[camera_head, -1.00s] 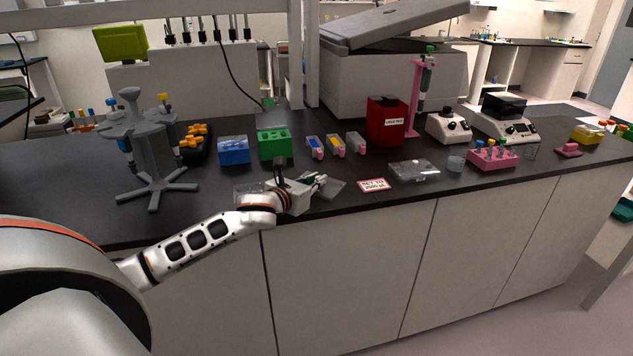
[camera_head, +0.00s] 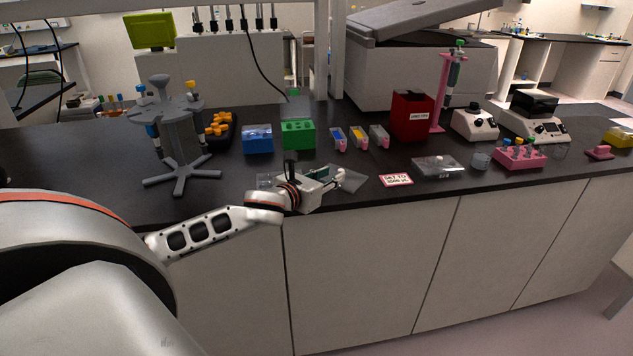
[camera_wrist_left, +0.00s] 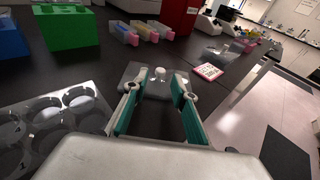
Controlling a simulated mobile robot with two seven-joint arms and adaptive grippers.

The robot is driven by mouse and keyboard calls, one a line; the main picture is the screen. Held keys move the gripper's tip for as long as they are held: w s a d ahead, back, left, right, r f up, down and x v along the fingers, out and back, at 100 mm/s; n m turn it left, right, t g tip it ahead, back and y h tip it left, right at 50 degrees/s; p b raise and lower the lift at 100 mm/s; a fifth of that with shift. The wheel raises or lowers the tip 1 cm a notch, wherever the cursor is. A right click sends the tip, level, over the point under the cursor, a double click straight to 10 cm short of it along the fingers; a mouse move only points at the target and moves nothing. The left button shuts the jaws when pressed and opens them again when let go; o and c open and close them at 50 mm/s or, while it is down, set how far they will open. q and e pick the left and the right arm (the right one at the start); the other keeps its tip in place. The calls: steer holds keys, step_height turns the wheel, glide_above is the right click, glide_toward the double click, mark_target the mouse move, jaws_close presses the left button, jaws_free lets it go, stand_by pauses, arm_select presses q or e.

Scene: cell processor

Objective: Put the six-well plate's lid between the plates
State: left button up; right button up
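The clear lid (camera_wrist_left: 150,70) with a small round knob lies flat on the dark bench in the left wrist view, just beyond my left fingertips; in the head view the lid (camera_head: 353,181) is partly behind the gripper. My left gripper (camera_wrist_left: 158,88) is open and empty, its teal-padded fingers apart and pointing at the knob. In the head view my left gripper (camera_head: 332,174) is low over the bench's front. A clear six-well plate (camera_wrist_left: 60,112) lies left of the gripper, mostly hidden in the head view. Another clear plate (camera_head: 438,167) lies farther right. My right gripper is out of view.
A red-bordered label card (camera_head: 396,180) lies between the lid and the right plate. Behind stand a green rack (camera_head: 298,134), a blue box (camera_head: 258,139) and small coloured cartridges (camera_head: 358,138). A grey pipette stand (camera_head: 180,145) is at left.

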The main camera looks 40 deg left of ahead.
arm_select(q)
steer(key=v, duration=0.7)
steer(key=shift+s+d, duration=0.1)
steer(key=shift+s, duration=0.1)
steer(key=shift+s, duration=0.1)
stand_by(0.3)
